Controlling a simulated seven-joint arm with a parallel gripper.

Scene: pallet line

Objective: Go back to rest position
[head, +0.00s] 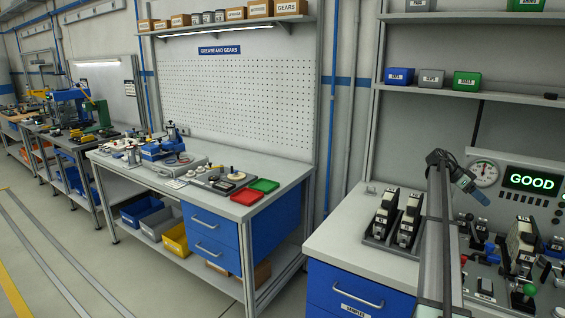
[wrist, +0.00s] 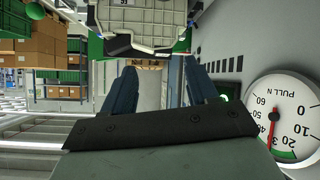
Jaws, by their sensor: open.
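My gripper (wrist: 158,78) shows in the wrist view with its two dark fingers apart and nothing held between them. In the head view my gripper (head: 474,191) is small, at the end of my raised arm, in front of the right-hand test bench and close to the round gauge (head: 485,173). The gauge also fills the right edge of the wrist view (wrist: 286,112), marked "PULL N". A pale, dark-edged unit (wrist: 140,22) lies beyond the fingertips in the wrist view, apart from them. The fingertips are hard to make out in the head view.
A lit display (head: 533,181) reads "GOOD" beside the gauge. Two dark-and-pale units stand in a grey tray (head: 378,239) left of my arm. A dark-and-pale unit (head: 521,245) stands on the right bench among fixtures. A shelf (head: 465,92) with small bins hangs above.

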